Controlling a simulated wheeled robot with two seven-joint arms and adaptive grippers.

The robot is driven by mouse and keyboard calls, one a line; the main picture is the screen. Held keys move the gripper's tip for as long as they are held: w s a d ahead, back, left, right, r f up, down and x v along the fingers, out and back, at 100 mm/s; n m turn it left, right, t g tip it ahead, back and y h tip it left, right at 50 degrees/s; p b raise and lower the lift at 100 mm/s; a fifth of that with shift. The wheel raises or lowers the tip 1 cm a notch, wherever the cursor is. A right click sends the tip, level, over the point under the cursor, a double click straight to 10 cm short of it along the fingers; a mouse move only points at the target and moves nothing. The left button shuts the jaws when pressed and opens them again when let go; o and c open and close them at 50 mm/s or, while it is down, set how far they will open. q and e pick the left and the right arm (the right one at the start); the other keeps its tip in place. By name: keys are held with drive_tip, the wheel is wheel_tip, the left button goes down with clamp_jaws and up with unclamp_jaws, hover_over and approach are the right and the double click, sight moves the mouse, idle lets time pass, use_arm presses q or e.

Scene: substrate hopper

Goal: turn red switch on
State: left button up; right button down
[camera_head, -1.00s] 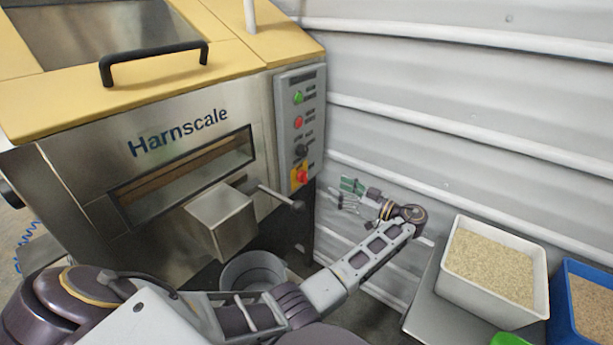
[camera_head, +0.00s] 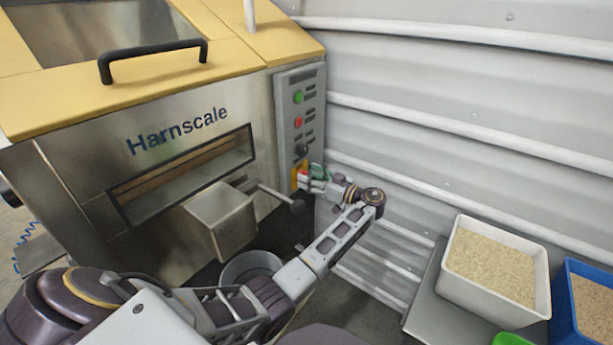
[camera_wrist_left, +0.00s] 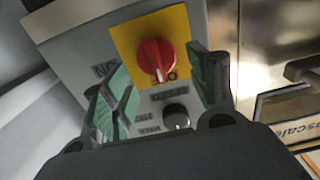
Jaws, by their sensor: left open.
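The red switch (camera_wrist_left: 155,58) is a rotary knob on a yellow plate (camera_wrist_left: 178,22) in the left wrist view. It sits between and ahead of the green fingertips of my left gripper (camera_wrist_left: 162,92), which is open and apart from it as far as I can tell. In the head view the left gripper (camera_head: 316,180) is at the lower end of the grey control panel (camera_head: 285,125). The yellow plate (camera_head: 295,178) is partly hidden there by the fingers. My right gripper does not show.
A lever (camera_head: 275,193) sticks out near my arm. A corrugated wall (camera_head: 450,100) stands to the right. A white bin (camera_head: 480,305) of substrate sits at the lower right.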

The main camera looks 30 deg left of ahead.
use_arm(q)
drive_tip(key=shift+w+a, duration=0.1)
drive_tip(key=shift+a, duration=0.95)
drive_tip(key=c, duration=0.9)
